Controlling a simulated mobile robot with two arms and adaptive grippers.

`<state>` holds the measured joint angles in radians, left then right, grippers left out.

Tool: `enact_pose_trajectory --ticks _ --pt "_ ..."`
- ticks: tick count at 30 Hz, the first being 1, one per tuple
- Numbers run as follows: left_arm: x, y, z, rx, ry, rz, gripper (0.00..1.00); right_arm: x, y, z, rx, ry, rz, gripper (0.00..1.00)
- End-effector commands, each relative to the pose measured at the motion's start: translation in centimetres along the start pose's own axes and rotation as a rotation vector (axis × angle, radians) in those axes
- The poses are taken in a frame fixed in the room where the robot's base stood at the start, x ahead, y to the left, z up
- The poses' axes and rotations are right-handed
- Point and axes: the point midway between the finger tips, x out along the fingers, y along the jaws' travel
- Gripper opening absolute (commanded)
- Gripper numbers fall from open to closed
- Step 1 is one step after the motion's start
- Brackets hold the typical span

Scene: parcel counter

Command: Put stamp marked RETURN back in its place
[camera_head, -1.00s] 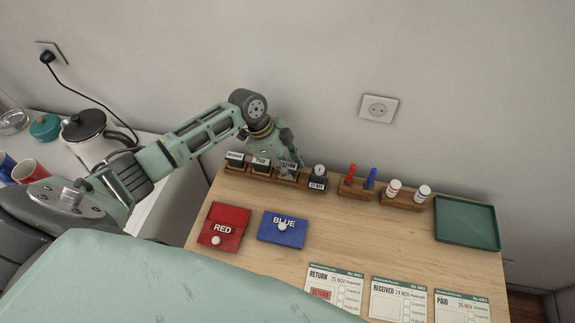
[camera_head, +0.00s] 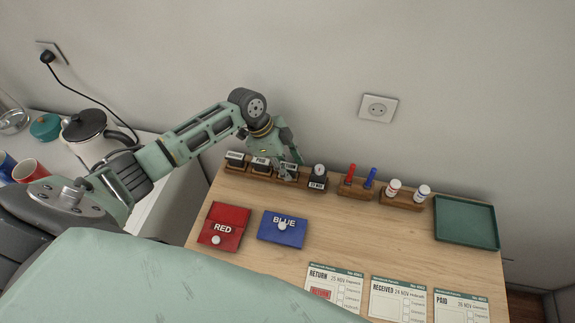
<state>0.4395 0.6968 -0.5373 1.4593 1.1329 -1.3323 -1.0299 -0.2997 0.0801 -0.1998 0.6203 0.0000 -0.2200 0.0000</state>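The stamp marked RETURN (camera_head: 288,167) stands in the third place of the wooden stamp rack (camera_head: 262,178), to the right of the PAID stamp (camera_head: 260,163). My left gripper (camera_head: 289,161) is right over it, with its fingers spread around the stamp's upper part. The fingers look open, and they partly hide the stamp's handle. Whether the stamp is fully seated is too small to tell. My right gripper is not in view.
Another stamp (camera_head: 237,160) stands at the rack's left end, and a round-topped dater (camera_head: 319,175) at its right. Pens (camera_head: 349,173), white-capped bottles (camera_head: 393,188) and a green tray (camera_head: 467,222) follow rightward. Red (camera_head: 223,226) and blue (camera_head: 283,229) ink pads and printed forms (camera_head: 334,288) lie in front.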

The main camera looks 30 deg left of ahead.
Motion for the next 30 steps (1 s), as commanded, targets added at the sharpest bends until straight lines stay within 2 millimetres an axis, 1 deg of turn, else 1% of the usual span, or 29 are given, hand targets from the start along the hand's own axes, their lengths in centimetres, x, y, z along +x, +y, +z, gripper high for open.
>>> enact_pose_trajectory --ticks 1,3,16,19,25,26,30 --pt "-0.6 0.0 -0.1 0.0 0.0 -0.001 0.33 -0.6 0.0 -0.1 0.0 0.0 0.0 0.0" --pt "-1.2 0.0 -0.1 0.0 0.0 0.0 0.33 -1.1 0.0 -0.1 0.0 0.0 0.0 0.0" --pt "-4.6 0.0 -0.1 0.0 -0.001 0.0 0.33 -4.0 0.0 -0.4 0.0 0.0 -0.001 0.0" --pt "-5.0 0.0 -0.1 0.0 0.0 0.0 0.33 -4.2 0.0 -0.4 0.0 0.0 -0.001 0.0" --pt "-4.9 0.0 0.0 0.0 0.0 0.0 0.33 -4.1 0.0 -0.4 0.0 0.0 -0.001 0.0" --pt "-4.9 0.0 0.0 0.0 0.0 0.0 0.33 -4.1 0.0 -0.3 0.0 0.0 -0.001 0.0" --pt "-4.9 0.0 0.0 0.0 0.0 0.0 0.46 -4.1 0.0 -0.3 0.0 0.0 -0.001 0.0"
